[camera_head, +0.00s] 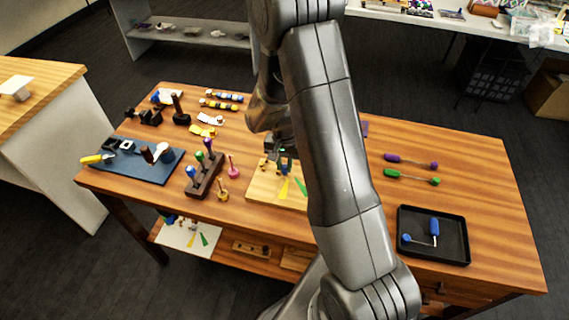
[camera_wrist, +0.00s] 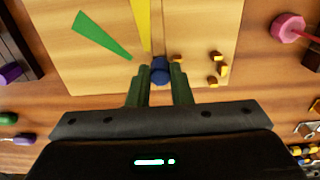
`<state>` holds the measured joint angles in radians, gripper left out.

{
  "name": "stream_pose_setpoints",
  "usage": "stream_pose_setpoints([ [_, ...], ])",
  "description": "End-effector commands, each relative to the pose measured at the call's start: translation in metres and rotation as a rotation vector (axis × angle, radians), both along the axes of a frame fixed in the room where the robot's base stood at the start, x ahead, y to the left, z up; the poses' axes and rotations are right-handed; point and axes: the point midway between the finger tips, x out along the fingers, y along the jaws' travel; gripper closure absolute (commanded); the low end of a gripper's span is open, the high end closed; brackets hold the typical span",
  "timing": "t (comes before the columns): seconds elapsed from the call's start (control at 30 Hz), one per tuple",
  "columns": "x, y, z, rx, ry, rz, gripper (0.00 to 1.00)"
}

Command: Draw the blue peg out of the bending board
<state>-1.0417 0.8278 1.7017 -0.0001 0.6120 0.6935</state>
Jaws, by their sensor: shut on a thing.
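The bending board (camera_head: 262,190) is a pale wooden board with a yellow and a green wedge mark, lying on the table and partly hidden by my arm in the head view. The wrist view shows the board (camera_wrist: 205,25) under my gripper with several small brass pegs (camera_wrist: 222,70) to the right. The blue peg (camera_wrist: 160,66) stands between my fingertips, near the narrow end of the yellow mark. My gripper (camera_wrist: 160,88) is shut on it; in the head view the gripper (camera_head: 284,166) is over the board. Whether the peg's lower end is still in the board is hidden.
Left of the board stand a dark rack (camera_head: 206,178) of colored-handled tools and a blue mat (camera_head: 130,173) with tools. On the right are purple (camera_head: 410,161) and green (camera_head: 411,177) handled tools and a black tray (camera_head: 450,254) holding blue-handled tools. Bare table lies between.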

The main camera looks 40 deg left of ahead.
Motion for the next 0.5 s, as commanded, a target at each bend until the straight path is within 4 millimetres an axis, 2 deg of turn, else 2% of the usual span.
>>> stream_pose_setpoints([
  [0.5, 0.0, 0.0, 0.0045, 0.0, 0.0, 0.0, 1.0],
])
